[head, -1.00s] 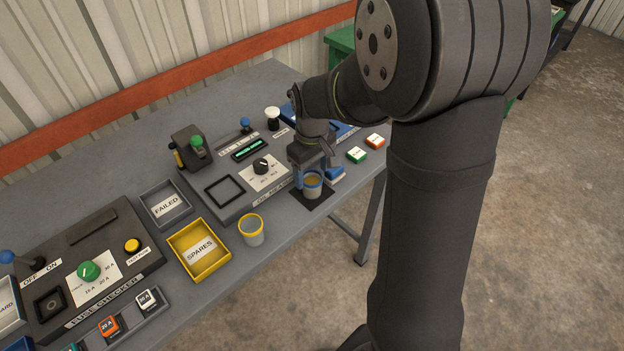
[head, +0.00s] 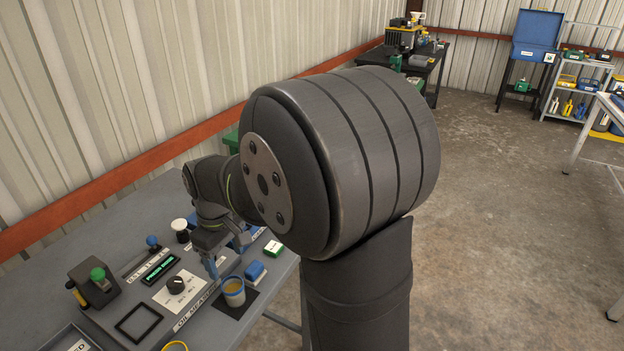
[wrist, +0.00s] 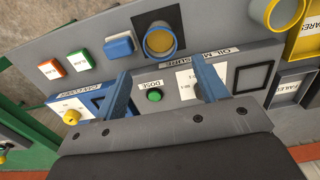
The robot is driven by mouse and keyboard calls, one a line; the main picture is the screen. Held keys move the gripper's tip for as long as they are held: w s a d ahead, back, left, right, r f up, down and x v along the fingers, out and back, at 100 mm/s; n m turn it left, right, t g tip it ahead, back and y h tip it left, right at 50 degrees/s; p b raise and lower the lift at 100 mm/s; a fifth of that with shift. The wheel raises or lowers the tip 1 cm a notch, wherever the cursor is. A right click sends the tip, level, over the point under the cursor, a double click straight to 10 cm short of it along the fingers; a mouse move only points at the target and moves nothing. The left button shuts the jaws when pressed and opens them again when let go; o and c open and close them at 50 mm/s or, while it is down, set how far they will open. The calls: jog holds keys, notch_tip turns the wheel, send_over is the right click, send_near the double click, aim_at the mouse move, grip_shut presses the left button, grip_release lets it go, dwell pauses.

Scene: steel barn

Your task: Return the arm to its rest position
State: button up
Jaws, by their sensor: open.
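My gripper (head: 211,264) is open and empty, with its two blue fingers spread above the oil-measure panel. In the wrist view the fingers (wrist: 164,88) point down over the panel, with nothing between them. A cup with a blue band and amber contents (head: 233,293) stands upright on a dark square mat (head: 238,311) at the panel's front edge. It also shows in the wrist view (wrist: 160,41), beyond the fingertips and apart from them. My arm bends over the bench, and its large joint hides part of the bench in the head view.
A blue block (head: 254,272) stands beside the cup. The panel (head: 190,303) carries a black knob, a display and a green DOSE button (wrist: 154,95). A green-topped device (head: 93,283) stands at left. A yellow-rimmed cup (wrist: 284,12) is at the wrist view's top right.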

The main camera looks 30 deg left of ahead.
aim_at(232, 286)
notch_tip(232, 286, down, 11)
jog(key=shift+f, duration=0.15)
jog(key=shift+a+r, duration=0.1)
jog(key=shift+r, duration=1.85)
